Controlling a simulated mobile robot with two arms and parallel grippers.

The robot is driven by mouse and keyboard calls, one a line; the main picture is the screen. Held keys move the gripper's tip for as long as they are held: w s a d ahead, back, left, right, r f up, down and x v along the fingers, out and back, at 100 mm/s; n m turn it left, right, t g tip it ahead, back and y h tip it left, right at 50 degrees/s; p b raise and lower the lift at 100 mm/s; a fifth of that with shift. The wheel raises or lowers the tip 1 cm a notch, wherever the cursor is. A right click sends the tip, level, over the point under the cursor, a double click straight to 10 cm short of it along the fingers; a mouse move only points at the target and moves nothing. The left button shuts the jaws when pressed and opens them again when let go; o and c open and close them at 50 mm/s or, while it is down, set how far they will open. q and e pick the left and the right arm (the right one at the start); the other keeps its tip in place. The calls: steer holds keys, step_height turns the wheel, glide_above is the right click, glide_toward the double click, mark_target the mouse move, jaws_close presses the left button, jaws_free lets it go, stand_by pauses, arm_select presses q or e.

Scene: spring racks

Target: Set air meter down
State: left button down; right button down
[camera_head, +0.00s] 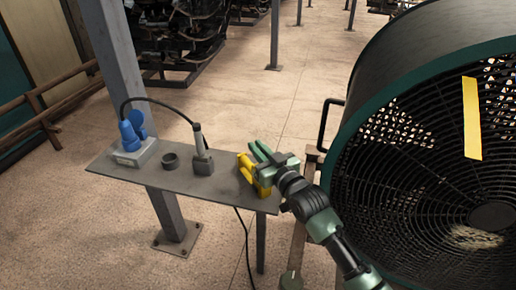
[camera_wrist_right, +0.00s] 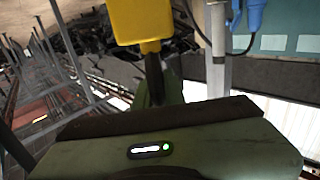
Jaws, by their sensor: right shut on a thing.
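The yellow air meter (camera_head: 250,172) is at the right end of a small grey shelf (camera_head: 190,185) in the head view. My right gripper (camera_head: 258,160) is shut on the air meter there. In the right wrist view the yellow air meter (camera_wrist_right: 141,22) shows at the top, beyond the gripper's green body. I cannot tell whether the air meter touches the shelf or is just above it. My left gripper is not in view.
A post (camera_head: 120,70) stands behind the shelf. A large fan (camera_head: 430,150) stands close on the right.

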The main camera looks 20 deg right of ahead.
steer(key=c, duration=1.5)
jaws_free()
steer(key=shift+c, duration=0.2)
steer(key=shift+o, duration=0.3)
steer(key=s+d+b, duration=0.1)
steer(key=s+d, duration=0.1)
steer(key=s, duration=1)
steer(key=shift+d, duration=0.15)
steer(key=shift+w, duration=0.1)
